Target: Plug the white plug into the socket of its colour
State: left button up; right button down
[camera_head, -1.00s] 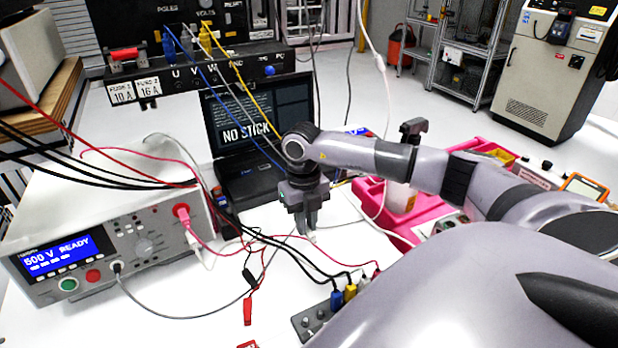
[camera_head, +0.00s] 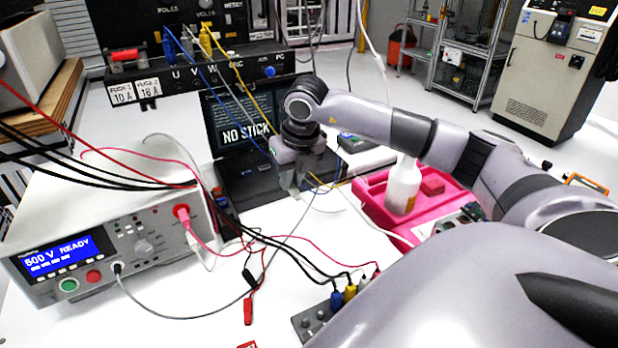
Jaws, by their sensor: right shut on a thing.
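My right gripper (camera_head: 293,188) points down in front of the black laptop, above the white bench. It is shut on the white plug, which is mostly hidden between the fingers. A thin grey lead (camera_head: 297,226) runs from near the gripper down to the tester on the left. A small grey box (camera_head: 312,322) at the bottom centre has blue (camera_head: 337,301), yellow (camera_head: 350,292) and pale connectors in a row. The panel (camera_head: 225,72) at the back has blue, pale and yellow plugs in its upper part. I cannot make out which socket is white. My left gripper is out of view.
The tester (camera_head: 100,240) stands at the left with leads across the bench. The laptop (camera_head: 250,185) is behind my right gripper. A pink tray (camera_head: 375,205) with a white bottle (camera_head: 403,187) stands to the right.

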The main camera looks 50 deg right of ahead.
aim_at(237, 57)
jog(key=w+r+t+b, duration=0.2)
jog(key=w+r+t, duration=0.2)
jog(key=r, duration=0.5)
jog(key=w+r+n+t+b, duration=0.1)
jog(key=w+r+t+b, duration=0.2)
jog(key=r, duration=0.7)
jog(key=w+r+n+t+b, duration=0.1)
jog(key=w+r+t+b, duration=0.1)
jog(key=w+r+t, duration=0.5)
jog(key=shift+w+d+r+h+b, duration=0.15)
jog(key=shift+w+r+b, duration=0.1)
jog(key=shift+r, duration=0.35)
jog(key=shift+w+r+h+b, duration=0.15)
jog(key=shift+w+r, duration=0.1)
jog(key=shift+r, duration=0.35)
jog(key=shift+f+b, duration=0.55)
jog(key=shift+f, duration=0.1)
jog(key=shift+f+b, duration=0.7)
jog(key=shift+f+n+b, duration=0.3)
jog(key=shift+b, duration=0.05)
